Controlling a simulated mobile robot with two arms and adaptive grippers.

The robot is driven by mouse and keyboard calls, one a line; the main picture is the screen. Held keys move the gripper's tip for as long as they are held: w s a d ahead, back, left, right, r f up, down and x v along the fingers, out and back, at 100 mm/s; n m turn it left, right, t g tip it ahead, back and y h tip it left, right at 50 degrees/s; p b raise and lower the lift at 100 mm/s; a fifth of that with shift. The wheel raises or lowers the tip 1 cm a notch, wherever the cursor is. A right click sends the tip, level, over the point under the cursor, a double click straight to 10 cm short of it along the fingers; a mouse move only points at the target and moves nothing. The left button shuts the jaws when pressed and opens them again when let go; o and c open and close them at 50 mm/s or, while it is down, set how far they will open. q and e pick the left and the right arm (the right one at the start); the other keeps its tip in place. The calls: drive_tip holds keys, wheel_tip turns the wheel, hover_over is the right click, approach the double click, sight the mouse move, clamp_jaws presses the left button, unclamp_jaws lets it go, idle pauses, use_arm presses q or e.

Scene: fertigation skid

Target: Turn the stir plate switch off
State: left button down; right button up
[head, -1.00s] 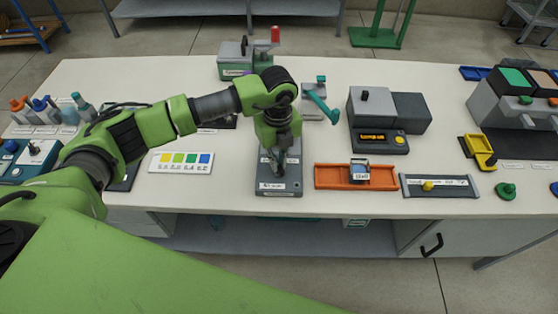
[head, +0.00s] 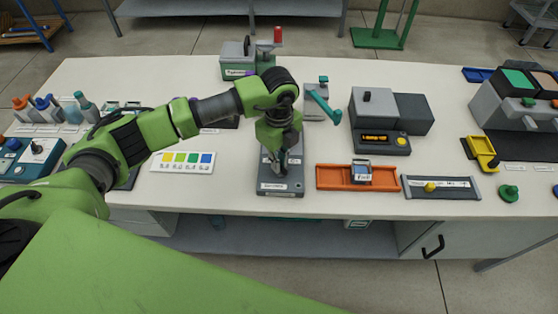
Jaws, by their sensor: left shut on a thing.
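A grey box with a white label on its front edge (head: 281,188), apparently the stir plate, sits near the front middle of the bench. My left gripper (head: 277,164) points down over this box, its fingertips at the top face. It is shut on a small part there, probably the switch. The fingers and wrist hide that part, so its position cannot be made out. My right gripper is not in the picture.
An orange tray (head: 328,178) with a small grey device lies just right of the box. A colour chart (head: 183,162) lies to its left. A teal-handled device (head: 322,103) and a grey instrument (head: 380,142) stand behind to the right.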

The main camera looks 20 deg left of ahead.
use_arm(q)
drive_tip(key=shift+w+r, duration=0.15)
drive_tip(key=c, duration=2.2)
unclamp_jaws()
drive_tip(key=shift+o, duration=0.2)
wheel_tip(320, 180, up, 12)
